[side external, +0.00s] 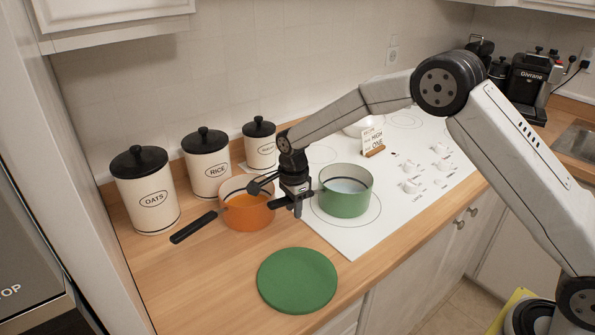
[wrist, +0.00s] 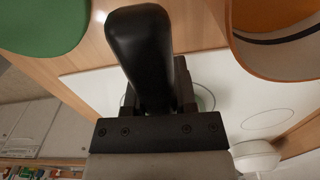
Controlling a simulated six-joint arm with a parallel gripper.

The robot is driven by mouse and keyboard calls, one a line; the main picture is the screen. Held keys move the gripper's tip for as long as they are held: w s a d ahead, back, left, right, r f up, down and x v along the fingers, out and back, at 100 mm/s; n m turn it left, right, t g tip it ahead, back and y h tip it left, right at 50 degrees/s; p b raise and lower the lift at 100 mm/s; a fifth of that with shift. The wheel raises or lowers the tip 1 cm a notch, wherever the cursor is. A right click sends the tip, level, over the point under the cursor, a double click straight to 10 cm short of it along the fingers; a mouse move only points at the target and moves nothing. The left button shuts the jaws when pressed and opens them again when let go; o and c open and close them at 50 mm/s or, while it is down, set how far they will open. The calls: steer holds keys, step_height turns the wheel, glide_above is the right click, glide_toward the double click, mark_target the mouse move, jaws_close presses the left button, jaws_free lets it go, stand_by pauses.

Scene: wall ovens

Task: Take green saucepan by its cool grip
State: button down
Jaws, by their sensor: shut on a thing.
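The green saucepan (side external: 345,198) sits upright over the front burner ring of the white cooktop in the side view. Its black handle (wrist: 140,45) points left, away from the cooktop. My gripper (side external: 297,205) is shut on this handle, just left of the pan's wall. In the wrist view the handle runs between the fingers and its free end sticks out past them. The pan's body is mostly hidden behind my gripper in that view. I cannot tell whether the pan's base touches the cooktop.
An orange saucepan (side external: 247,212) with a dark handle stands close to my gripper's left. A round green board (side external: 297,281) lies on the wooden counter in front. Several white canisters (side external: 205,163) line the wall. A small recipe sign (side external: 373,141) stands behind the green saucepan.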

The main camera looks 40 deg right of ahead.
steer(key=shift+r, duration=0.35)
stand_by(0.3)
steer(key=shift+r, duration=1.35)
steer(key=s+d+r, duration=0.1)
steer(key=s+r, duration=0.8)
steer(key=s, duration=0.4)
steer(key=shift+s+d+r, duration=0.25)
steer(key=shift+s+r, duration=0.05)
steer(key=shift+s, duration=0.1)
steer(key=shift+a, duration=0.1)
stand_by(0.5)
